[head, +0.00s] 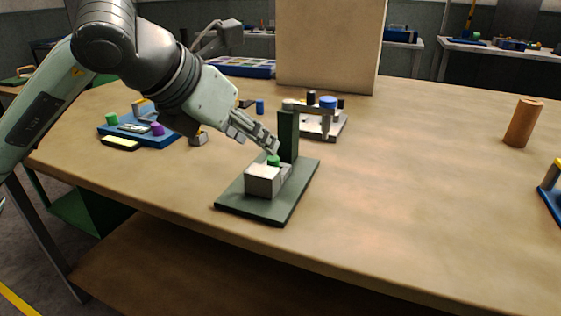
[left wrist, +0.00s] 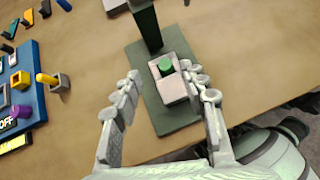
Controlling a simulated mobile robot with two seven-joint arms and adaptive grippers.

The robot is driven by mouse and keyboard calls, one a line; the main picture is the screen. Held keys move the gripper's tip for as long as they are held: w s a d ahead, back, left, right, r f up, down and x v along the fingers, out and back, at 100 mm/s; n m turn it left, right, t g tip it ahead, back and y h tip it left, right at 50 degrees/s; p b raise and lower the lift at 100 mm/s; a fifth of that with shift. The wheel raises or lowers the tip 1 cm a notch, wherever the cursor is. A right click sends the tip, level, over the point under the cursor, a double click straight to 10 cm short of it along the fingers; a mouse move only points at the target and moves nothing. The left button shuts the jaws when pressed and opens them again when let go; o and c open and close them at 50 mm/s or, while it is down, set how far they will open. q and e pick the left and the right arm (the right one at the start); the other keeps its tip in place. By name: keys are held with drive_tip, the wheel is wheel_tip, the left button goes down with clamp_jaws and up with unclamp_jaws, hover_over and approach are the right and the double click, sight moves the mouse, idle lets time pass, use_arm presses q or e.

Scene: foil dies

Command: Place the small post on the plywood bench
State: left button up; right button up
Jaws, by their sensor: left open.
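A small green post (head: 273,160) stands upright in a light grey block (head: 262,181) on the dark green base plate (head: 297,190) of a stand with an upright column (head: 288,135). The post (left wrist: 165,64) also shows in the left wrist view, in the top of the block (left wrist: 172,88). My left gripper (head: 270,147) is open, just above the post. In the left wrist view its fingers (left wrist: 160,75) are spread to either side of the post, with nothing held. The plywood bench (head: 400,180) carries the stand. My right gripper is not in view.
A blue board (head: 170,140) with coloured pieces lies to the left. A grey fixture with a blue knob (head: 328,103) stands behind the stand. A tan panel (head: 327,45) rises at the back. A brown cylinder (head: 523,122) stands at right. The bench between is clear.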

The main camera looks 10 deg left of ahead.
sight(273, 158)
use_arm(q)
drive_tip(key=shift+w+d+f, duration=0.15)
drive_tip(key=shift+w+f, duration=0.05)
drive_tip(key=shift+f, duration=0.25)
drive_tip(key=x, duration=0.5)
drive_tip(key=shift+s+d+f+p, duration=0.2)
drive_tip(key=shift+s+f+p, duration=0.05)
drive_tip(key=shift+p, duration=0.15)
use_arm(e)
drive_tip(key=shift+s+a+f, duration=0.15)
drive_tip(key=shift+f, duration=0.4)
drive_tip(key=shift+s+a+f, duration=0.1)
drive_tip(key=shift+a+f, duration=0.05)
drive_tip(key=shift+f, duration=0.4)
use_arm(q)
drive_tip(key=shift+c, duration=0.4)
clamp_jaws()
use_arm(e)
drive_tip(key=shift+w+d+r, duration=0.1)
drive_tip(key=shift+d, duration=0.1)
